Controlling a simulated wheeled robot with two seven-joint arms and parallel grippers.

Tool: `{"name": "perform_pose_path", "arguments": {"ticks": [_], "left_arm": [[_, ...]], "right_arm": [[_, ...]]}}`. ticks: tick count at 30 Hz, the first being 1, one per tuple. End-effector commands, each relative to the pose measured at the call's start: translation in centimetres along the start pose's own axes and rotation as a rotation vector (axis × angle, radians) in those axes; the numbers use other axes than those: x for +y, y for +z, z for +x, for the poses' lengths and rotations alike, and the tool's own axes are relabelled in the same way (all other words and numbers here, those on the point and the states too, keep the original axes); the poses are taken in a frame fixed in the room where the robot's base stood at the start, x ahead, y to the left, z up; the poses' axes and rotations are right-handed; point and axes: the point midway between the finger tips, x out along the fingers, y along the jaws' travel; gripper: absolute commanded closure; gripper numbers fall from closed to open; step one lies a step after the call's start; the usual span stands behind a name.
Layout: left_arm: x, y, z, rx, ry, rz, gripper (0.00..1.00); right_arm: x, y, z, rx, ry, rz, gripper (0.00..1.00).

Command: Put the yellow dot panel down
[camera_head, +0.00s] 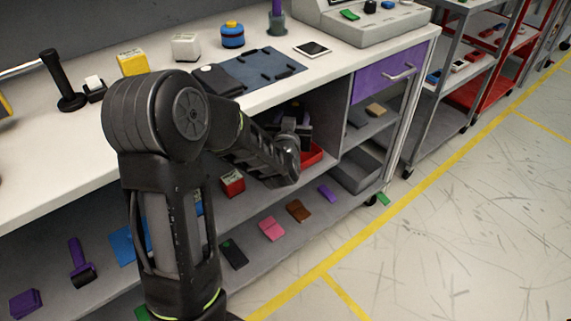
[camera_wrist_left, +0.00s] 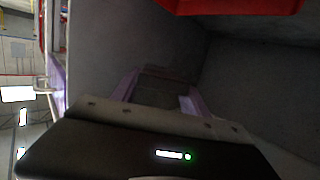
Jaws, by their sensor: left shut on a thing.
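My left arm comes in from the front left of the head view, and its gripper (camera_head: 290,132) is inside the open shelf bay under the white worktop, mostly hidden by my wrist. In the left wrist view my left gripper (camera_wrist_left: 160,95) has its two purplish fingers closed on a dark, flat thing (camera_wrist_left: 158,92), which I take to be the yellow dot panel. No yellow dot shows on it. The view is dim, and I cannot tell whether the panel touches the shelf. My right gripper is not in view.
A red tray (camera_head: 311,155) lies beside my gripper in the bay; a red edge (camera_wrist_left: 235,5) shows in the wrist view. A purple drawer (camera_head: 382,76) is to the right. The lower shelf holds a pink piece (camera_head: 272,228) and a brown piece (camera_head: 299,210). The worktop (camera_head: 50,180) is above.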

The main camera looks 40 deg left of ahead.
Motion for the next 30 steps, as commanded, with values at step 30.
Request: {"name": "perform_pose_path", "arguments": {"ticks": [30], "left_arm": [[-0.4,6.3,1.5,0.002,-0.009,-0.002,0.97]], "right_arm": [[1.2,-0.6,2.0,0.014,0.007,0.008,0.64]]}}
